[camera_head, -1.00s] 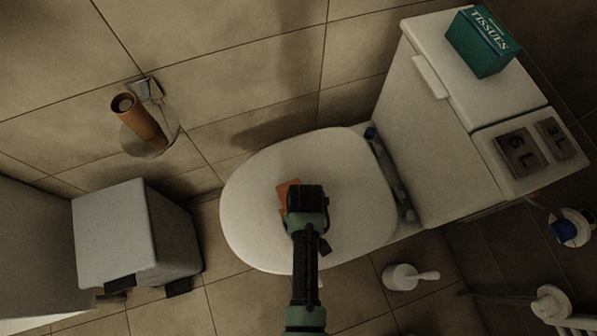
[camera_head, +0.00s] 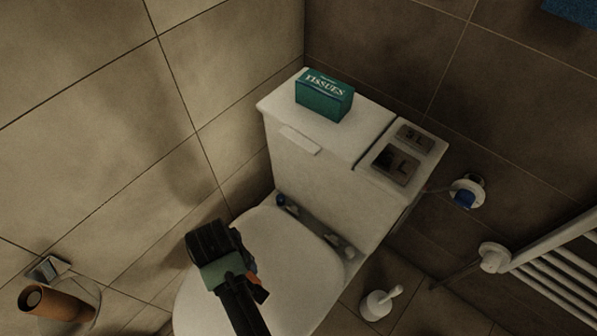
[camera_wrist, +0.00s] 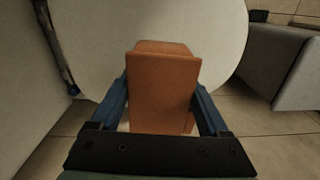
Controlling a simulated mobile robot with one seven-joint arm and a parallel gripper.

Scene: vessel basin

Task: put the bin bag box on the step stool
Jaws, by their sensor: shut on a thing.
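My gripper (camera_wrist: 160,85) is shut on an orange box, which I take to be the bin bag box (camera_wrist: 163,100). The box sits between the two blue fingers in the wrist view, with the white toilet lid behind it. In the head view my gripper (camera_head: 208,245) is over the left part of the lid, and its own body hides most or all of the box. I cannot make out a step stool in the head view. A grey block-like thing (camera_wrist: 292,65) stands at the right of the wrist view; I cannot tell whether it is the stool.
The closed toilet lid (camera_head: 290,265) and cistern (camera_head: 310,170) fill the middle. A green tissue box (camera_head: 324,98) stands on the cistern. A brown roll (camera_head: 58,305) is at lower left, a toilet brush (camera_head: 378,303) and radiator (camera_head: 565,260) at right.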

